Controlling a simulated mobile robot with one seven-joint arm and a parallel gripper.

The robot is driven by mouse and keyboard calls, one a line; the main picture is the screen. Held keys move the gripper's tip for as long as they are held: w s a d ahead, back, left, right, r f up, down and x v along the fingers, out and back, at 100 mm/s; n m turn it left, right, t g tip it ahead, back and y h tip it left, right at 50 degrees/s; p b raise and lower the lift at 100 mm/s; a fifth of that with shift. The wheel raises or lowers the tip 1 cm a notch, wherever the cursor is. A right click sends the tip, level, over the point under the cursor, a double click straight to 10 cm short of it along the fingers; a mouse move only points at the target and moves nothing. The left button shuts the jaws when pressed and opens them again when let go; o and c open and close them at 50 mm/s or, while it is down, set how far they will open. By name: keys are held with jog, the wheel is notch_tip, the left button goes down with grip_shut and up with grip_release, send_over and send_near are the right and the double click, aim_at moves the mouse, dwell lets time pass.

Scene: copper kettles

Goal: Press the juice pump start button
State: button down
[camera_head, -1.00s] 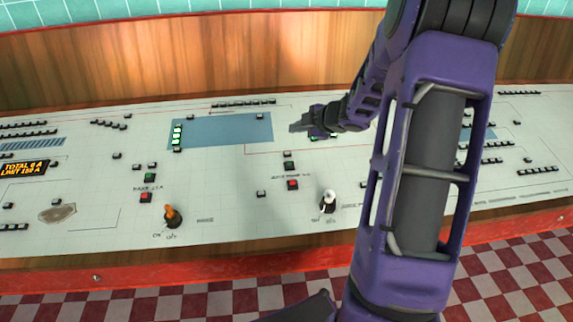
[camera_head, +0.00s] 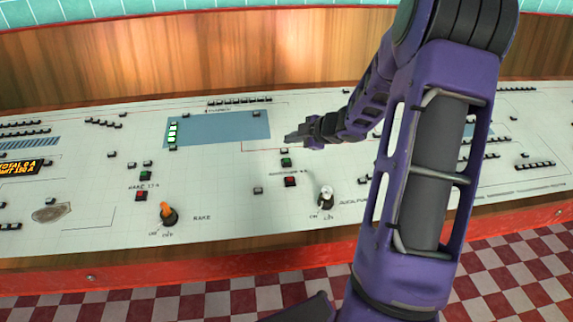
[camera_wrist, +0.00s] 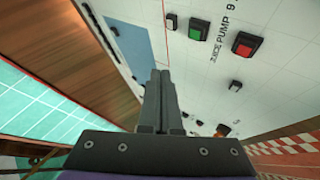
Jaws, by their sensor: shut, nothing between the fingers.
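The juice pump's green button (camera_head: 286,162) is on the pale panel, above its red button (camera_head: 291,182). The wrist view shows the green button (camera_wrist: 199,29) and red button (camera_wrist: 245,44) at upper right, beside the label "JUICE PUMP 9". A small black-framed, pale-faced item (camera_wrist: 171,21) sits left of the green one. My gripper (camera_head: 289,138) is shut and empty, just behind the green button in the head view. In the wrist view my gripper (camera_wrist: 160,74) is left of and below the green button in the picture. I see no contact with it.
A white-topped switch (camera_head: 326,196) stands at the right front, marked ON and OFF. An orange-topped switch (camera_head: 168,212) stands left, beside the rake's red button (camera_head: 141,196) and green button (camera_head: 147,174). A wooden wall (camera_head: 120,60) rises behind the panel.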

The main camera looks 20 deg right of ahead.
jog(key=f+b, duration=0.2)
jog(key=w+f+b, duration=0.1)
jog(key=f, duration=0.2)
jog(key=shift+d+f+b, duration=0.15)
jog(key=shift+b, duration=0.2)
jog(key=shift+w+f, duration=0.15)
jog(key=shift+f, duration=0.25)
jog(key=shift+f, duration=0.15)
dwell(1.2)
jog(key=shift+f+b, duration=0.3)
jog(key=shift+b, duration=0.05)
jog(key=shift+w+d+f, duration=0.1)
jog(key=shift+f, duration=0.25)
dwell(0.5)
jog(key=shift+r, duration=0.15)
jog(key=shift+r+p, duration=0.65)
jog(key=shift+p, duration=0.05)
jog(key=r+p, duration=0.2)
jog(key=s+r+p, duration=0.1)
jog(key=r+p, duration=0.1)
jog(key=r, duration=0.1)
jog(key=shift+s+a+p, duration=0.1)
jog(key=shift+a+p, duration=0.1)
jog(key=shift+p, duration=0.1)
